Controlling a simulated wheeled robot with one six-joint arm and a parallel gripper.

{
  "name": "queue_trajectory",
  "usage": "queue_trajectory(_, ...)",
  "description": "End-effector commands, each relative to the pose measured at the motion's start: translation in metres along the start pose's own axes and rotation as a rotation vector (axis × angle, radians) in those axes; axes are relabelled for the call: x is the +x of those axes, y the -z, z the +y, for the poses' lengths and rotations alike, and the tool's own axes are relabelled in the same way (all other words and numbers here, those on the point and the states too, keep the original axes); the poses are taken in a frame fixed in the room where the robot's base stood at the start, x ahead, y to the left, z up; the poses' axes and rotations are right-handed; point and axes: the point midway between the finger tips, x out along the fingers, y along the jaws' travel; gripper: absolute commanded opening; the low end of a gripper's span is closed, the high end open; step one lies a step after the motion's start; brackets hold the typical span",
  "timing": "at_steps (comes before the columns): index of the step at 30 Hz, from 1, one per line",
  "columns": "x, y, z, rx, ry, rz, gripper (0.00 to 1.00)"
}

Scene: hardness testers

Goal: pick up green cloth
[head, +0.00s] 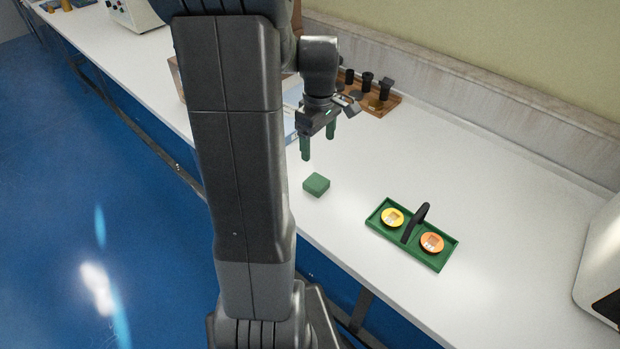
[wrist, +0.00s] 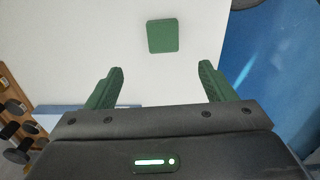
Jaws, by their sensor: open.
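The green cloth (head: 316,185) is a small folded square block lying flat on the white bench, near its front edge. It also shows in the wrist view (wrist: 162,36), beyond my fingertips and roughly centred between them, a little to the right of the picture's middle. My gripper (head: 318,145) is open and empty, with two green fingers pointing down. It is above the bench, behind the cloth and apart from it. In the wrist view my gripper (wrist: 161,80) has its fingers spread wider than the cloth appears.
A green tray (head: 447,259) with a black handle holds a yellow disc (head: 392,218) and an orange disc (head: 432,243), right of the cloth. A wooden rack (head: 388,103) with black parts stands behind my gripper. A white machine (head: 601,262) stands at far right. Bench around the cloth is clear.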

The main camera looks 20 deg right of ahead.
Motion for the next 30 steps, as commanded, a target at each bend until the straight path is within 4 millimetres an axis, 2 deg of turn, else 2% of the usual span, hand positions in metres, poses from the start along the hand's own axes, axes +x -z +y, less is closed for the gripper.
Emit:
queue_trajectory(9,0.062,0.0,-0.002,0.0,0.005,-0.002,0.76)
queue_trajectory(12,0.074,0.001,-0.001,0.0,0.003,0.0,0.76)
queue_trajectory(17,0.083,0.001,-0.002,0.0,0.002,0.001,0.76)
queue_trajectory(25,0.12,-0.001,-0.006,0.0,0.005,-0.001,0.76)
queue_trajectory(30,0.132,0.0,-0.006,0.0,0.002,0.001,0.76)
